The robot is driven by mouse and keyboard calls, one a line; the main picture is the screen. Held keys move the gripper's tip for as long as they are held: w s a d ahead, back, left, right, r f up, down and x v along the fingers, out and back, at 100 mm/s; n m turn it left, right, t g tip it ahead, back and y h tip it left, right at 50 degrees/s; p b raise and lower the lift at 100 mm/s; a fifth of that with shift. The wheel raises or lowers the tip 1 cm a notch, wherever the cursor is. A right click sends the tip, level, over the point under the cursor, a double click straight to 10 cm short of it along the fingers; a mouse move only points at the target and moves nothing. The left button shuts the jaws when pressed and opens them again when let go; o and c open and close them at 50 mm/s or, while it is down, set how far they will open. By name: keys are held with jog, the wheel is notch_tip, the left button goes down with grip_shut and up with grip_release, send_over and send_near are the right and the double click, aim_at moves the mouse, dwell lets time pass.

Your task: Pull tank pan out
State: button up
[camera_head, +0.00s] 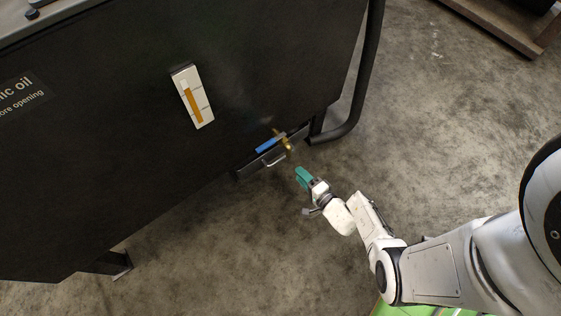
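The tank pan (246,171) is a dark, low tray under the dark tank (130,140). A pale bar handle (274,160) stands out from its front face. My gripper (300,174), with teal fingers, is just right of the handle and a little lower in the picture. It appears apart from the handle, with bare floor showing between them. The fingers are small and seen from above, so their opening does not show clearly. I see nothing held in them. Most of the pan is hidden beneath the tank.
A brass valve (286,144) with a blue lever (270,144) sits just above the pan. A sight gauge (192,96) is on the tank face. A black tube frame (361,100) curves at the right. The concrete floor (440,130) is clear on the right.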

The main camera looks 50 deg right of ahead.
jog(key=b+x, duration=0.3)
jog(key=x, duration=0.7)
jog(key=shift+r, duration=0.1)
grip_shut()
jog(key=shift+s, duration=0.1)
dwell(0.3)
